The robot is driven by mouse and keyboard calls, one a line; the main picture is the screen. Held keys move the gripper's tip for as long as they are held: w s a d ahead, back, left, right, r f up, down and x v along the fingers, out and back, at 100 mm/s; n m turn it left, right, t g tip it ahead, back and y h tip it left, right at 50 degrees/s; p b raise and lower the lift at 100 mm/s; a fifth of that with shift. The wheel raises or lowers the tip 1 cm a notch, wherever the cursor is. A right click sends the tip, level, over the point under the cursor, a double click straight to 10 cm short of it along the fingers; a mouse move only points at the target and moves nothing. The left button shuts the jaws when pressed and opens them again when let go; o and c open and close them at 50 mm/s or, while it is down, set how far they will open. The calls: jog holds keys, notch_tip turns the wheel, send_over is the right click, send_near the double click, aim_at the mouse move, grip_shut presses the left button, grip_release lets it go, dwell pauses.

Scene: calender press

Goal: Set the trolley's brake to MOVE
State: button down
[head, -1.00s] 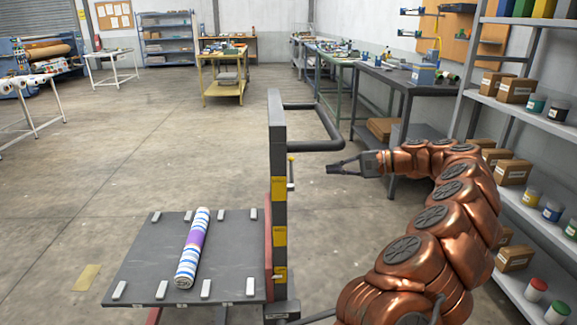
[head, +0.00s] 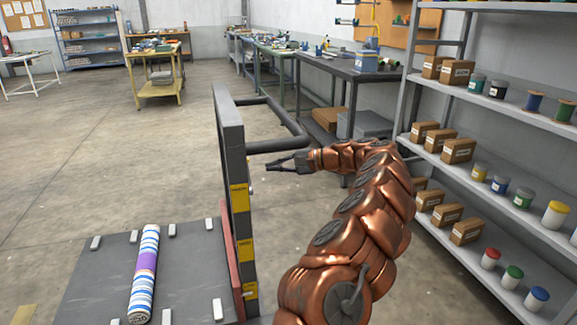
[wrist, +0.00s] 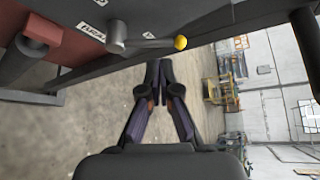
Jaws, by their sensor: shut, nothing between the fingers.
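The trolley (head: 200,262) is a dark grey platform with a tall grey upright (head: 229,130) and a bar handle, at the left and centre of the head view. In the wrist view the brake lever (wrist: 150,43) is a short grey rod on a round hub, ending in a yellow knob (wrist: 180,42). Pale labels (wrist: 92,32) lie by the hub; their text is too small to read. My gripper (head: 270,165) is shut and empty, close to the right side of the upright. In the wrist view its fingertips (wrist: 160,66) are just below the lever, apparently apart from it.
A striped roll (head: 145,272) lies on the platform among several small grey blocks. A shelf rack (head: 480,105) with boxes and jars stands close on the right. A dark workbench (head: 345,75) is behind my arm. The floor (head: 120,150) to the left is clear.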

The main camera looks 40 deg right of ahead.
jog(key=shift+x, duration=3)
